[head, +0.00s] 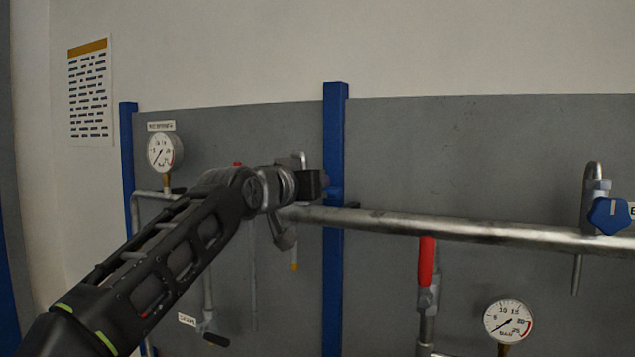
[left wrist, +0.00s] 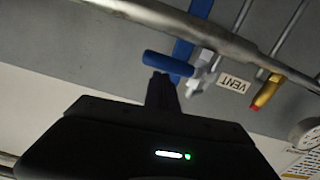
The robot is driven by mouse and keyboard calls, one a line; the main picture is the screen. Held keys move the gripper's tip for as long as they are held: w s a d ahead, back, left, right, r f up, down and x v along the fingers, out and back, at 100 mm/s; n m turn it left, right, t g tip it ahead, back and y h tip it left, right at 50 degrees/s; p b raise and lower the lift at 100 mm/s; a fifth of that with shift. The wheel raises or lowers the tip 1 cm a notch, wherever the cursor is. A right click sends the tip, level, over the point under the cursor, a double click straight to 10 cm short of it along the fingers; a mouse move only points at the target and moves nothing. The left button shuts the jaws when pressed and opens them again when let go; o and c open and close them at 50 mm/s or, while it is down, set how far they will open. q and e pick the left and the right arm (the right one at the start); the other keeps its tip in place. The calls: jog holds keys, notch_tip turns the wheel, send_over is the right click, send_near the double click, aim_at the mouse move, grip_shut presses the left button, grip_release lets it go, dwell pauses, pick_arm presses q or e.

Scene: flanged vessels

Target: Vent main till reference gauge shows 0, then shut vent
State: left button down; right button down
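The reference gauge (head: 165,152) is a white dial at the upper left in the head view. Its needle points to the lower left; its figures are too small to read surely. In the left wrist view a blue lever handle (left wrist: 168,63) on a metal valve body lies close to a VENT label (left wrist: 234,83). My left gripper (left wrist: 160,82) has its dark fingers together, tips right at the blue handle; I cannot tell whether they touch it. In the head view my left gripper (head: 314,184) is before the blue post and hides the handle. My right gripper is out of view.
A horizontal metal pipe (head: 460,228) crosses a blue post (head: 335,270). A red-handled valve (head: 426,262), a second gauge (head: 508,321) and a blue knob (head: 608,215) are at the right.

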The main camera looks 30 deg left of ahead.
pick_arm(q)
jog(key=s+r, duration=0.4)
jog(key=s, duration=0.6)
jog(key=shift+s+d+r, duration=0.15)
jog(key=shift+s+r, duration=0.05)
jog(key=shift+s, duration=0.2)
